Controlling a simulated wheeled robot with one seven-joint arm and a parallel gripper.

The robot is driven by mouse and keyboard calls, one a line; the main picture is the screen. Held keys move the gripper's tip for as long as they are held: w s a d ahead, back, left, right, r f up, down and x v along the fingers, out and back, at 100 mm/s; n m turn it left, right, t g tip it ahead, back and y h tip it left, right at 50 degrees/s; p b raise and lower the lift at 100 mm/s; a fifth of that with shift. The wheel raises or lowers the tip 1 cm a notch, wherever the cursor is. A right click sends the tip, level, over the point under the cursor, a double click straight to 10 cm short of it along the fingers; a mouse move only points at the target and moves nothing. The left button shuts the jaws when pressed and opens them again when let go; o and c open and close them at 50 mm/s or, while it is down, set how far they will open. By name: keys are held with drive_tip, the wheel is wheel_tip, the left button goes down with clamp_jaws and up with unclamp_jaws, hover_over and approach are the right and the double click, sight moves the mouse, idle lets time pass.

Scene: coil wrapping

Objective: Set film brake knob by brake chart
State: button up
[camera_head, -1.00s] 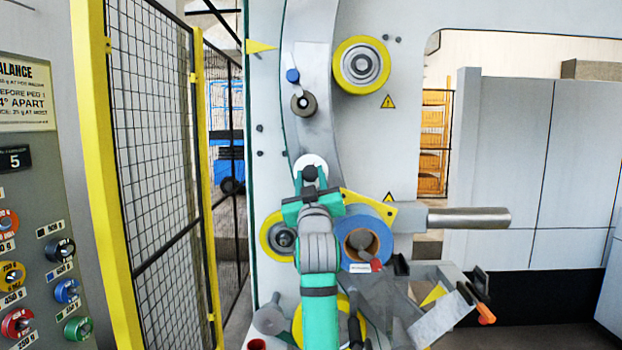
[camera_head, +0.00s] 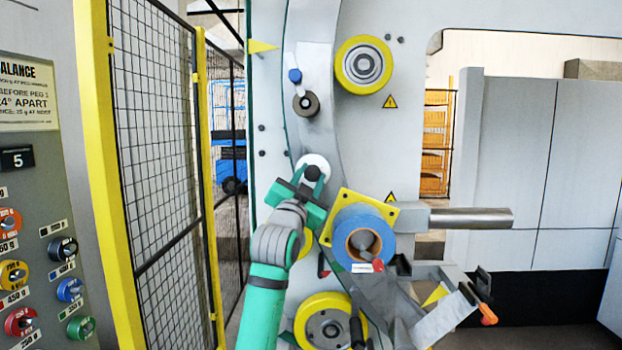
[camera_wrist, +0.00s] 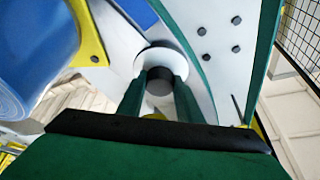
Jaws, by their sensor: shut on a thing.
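The film brake knob (camera_head: 312,173) is a dark round knob in front of a white round dial (camera_head: 318,162) on the grey curved arm of the machine. My green gripper (camera_head: 307,182) reaches it from below and is shut on the knob. In the wrist view, the dark knob (camera_wrist: 159,82) sits between my two green fingers, with the white dial (camera_wrist: 148,62) behind it. My fingers hide part of the dial, and I cannot read any marks on it. The brake chart cannot be made out in these views.
A blue film roll (camera_head: 362,226) with a yellow flange sits just right of my gripper. Yellow-rimmed rollers (camera_head: 364,65) are above and below. A yellow-framed mesh fence (camera_head: 150,120) and a panel of coloured weights (camera_head: 40,230) stand at left.

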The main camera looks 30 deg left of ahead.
drive_tip(key=shift+s+r+m, duration=0.1)
drive_tip(key=shift+r+m, duration=0.15)
drive_tip(key=shift+m, duration=0.15)
drive_tip(key=o, duration=1)
drive_tip(key=shift+o, duration=0.2)
drive_tip(key=shift+f, duration=0.1)
drive_tip(key=shift+f, duration=0.1)
drive_tip(key=v, duration=1)
drive_tip(key=shift+s, duration=0.35)
